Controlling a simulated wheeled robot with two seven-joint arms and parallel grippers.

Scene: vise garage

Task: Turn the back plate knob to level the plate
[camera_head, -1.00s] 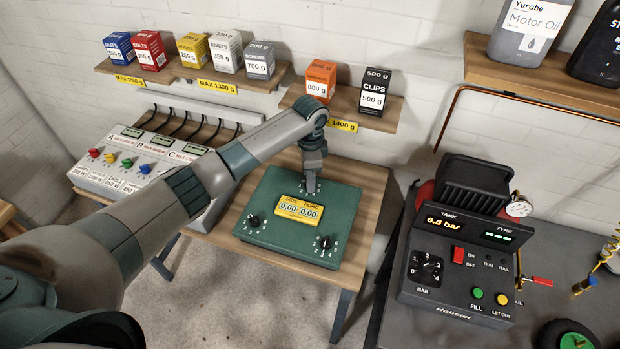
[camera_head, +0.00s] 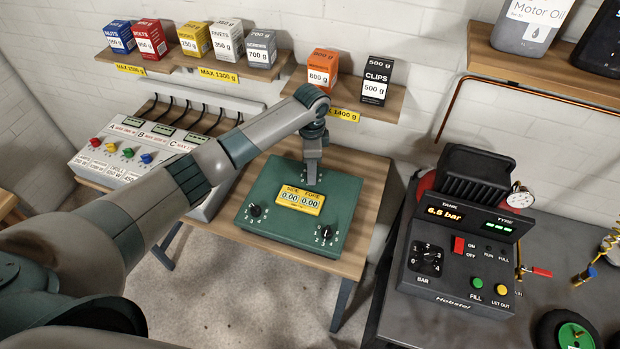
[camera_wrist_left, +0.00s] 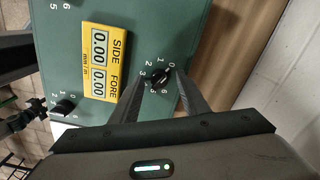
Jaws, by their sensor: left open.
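The green plate (camera_head: 275,228) lies on the wooden table and carries a yellow display (camera_head: 300,199) reading 0.00 for SIDE and FORE. The back knob (camera_wrist_left: 161,77) is black, with a numbered scale around it; in the head view my gripper hides it. My left gripper (camera_head: 311,182) points down at the plate's back edge. In the left wrist view its fingers (camera_wrist_left: 161,92) are open, one on each side of the back knob; contact cannot be told. A left front knob (camera_head: 255,211) and a right front knob (camera_head: 327,231) also stand on the plate. My right gripper is not in view.
A shelf (camera_head: 345,94) with two boxes hangs behind my left forearm. A control box with coloured knobs (camera_head: 130,150) stands left of the plate. A black compressor unit (camera_head: 465,250) stands to the right. Bare wood (camera_head: 365,190) shows right of the plate.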

